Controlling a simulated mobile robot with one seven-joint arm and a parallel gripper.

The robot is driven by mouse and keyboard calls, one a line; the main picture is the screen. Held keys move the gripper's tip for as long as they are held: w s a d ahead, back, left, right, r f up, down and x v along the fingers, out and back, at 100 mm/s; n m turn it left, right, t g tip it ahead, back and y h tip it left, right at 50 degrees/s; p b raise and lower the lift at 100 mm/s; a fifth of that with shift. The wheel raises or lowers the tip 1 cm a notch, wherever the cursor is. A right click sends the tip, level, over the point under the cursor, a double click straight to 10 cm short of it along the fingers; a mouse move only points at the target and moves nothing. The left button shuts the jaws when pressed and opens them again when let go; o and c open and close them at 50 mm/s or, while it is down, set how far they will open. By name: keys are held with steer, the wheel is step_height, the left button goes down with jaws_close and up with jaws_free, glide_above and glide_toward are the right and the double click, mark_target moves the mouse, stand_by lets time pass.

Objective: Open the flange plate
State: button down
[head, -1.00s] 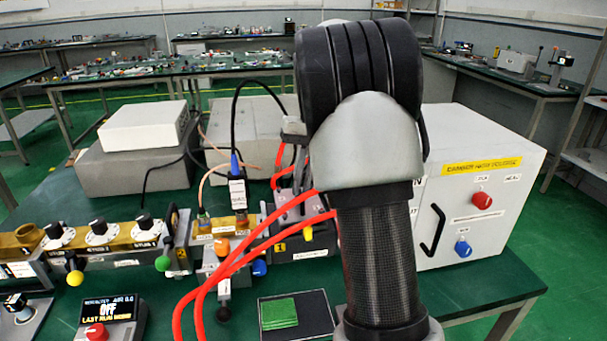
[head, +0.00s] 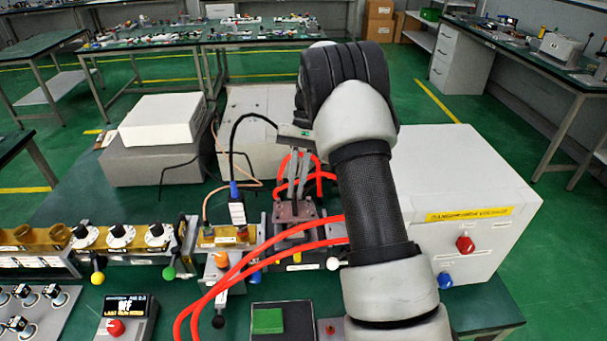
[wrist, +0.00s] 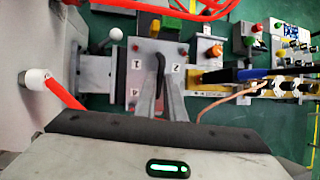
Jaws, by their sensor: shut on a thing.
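The flange plate (head: 285,211) appears to be the grey block on the waveguide line right of the middle in the head view. In the wrist view it is the grey plate (wrist: 137,84) with labels 1 and 2. A dark upright handle (wrist: 159,73) stands at its middle. My gripper (head: 298,188) points down from above onto this block. In the wrist view its grey fingers (wrist: 160,98) are shut on the dark handle. The exact contact is partly hidden by the fingers, and I cannot tell whether the plate has shifted.
Red hoses (head: 235,270) arch in front of the block. A white cabinet (head: 460,180) stands right of my arm. A black cable (head: 233,145) with a blue plug is close on the left. A dark tray (head: 298,325) with a green pad (head: 267,321) lies in front.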

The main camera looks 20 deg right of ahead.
steer(key=shift+w+r+g+p, duration=0.15)
steer(key=shift+w+g+p, duration=0.2)
steer(key=shift+p, duration=0.45)
steer(key=c, duration=1.8)
jaws_free()
steer(key=shift+c, duration=0.2)
steer(key=v, duration=0.7)
steer(key=shift+d+r, duration=0.15)
steer(key=shift+r, duration=0.05)
steer(key=shift+w, duration=0.1)
